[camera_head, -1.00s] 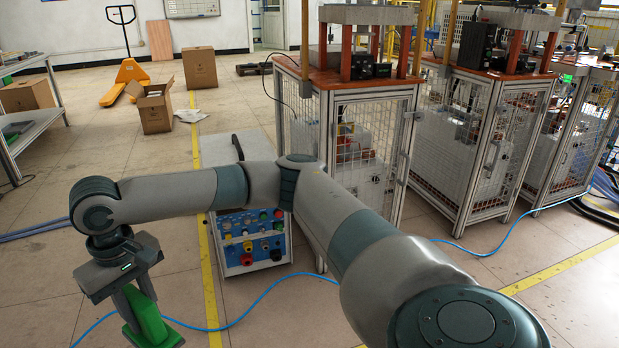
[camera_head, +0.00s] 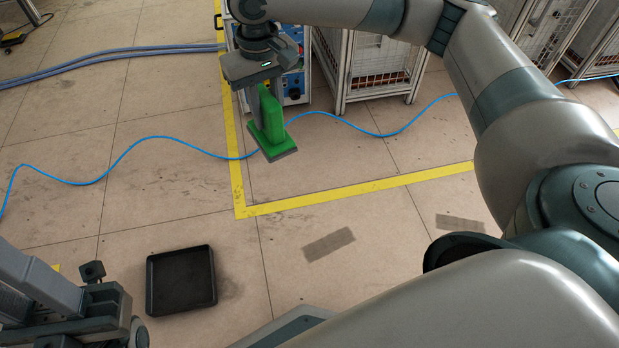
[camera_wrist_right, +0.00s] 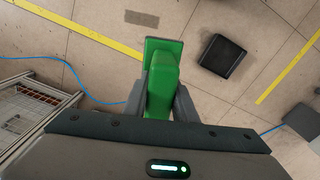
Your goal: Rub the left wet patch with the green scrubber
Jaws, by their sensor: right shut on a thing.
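My right gripper (camera_head: 262,100) is shut on the green scrubber (camera_head: 268,122), which has an upright green handle and a flat block with a grey underside. It hangs above the floor near the yellow line, clear of both patches. The scrubber also fills the middle of the right wrist view (camera_wrist_right: 161,80). The left wet patch (camera_head: 328,244) is a dark rectangle on the tiles, lower right of the scrubber in the head view. A second patch (camera_head: 460,222) lies further right, partly near my arm. My left gripper (camera_head: 100,305) shows in part at the lower left; its fingers are unclear.
A black tray (camera_head: 181,281) lies on the floor left of the left patch. A blue cable (camera_head: 150,140) crosses the floor behind the scrubber. Wire-mesh cages (camera_head: 365,65) and a control box (camera_head: 293,88) stand at the back. Floor around the left patch is bare.

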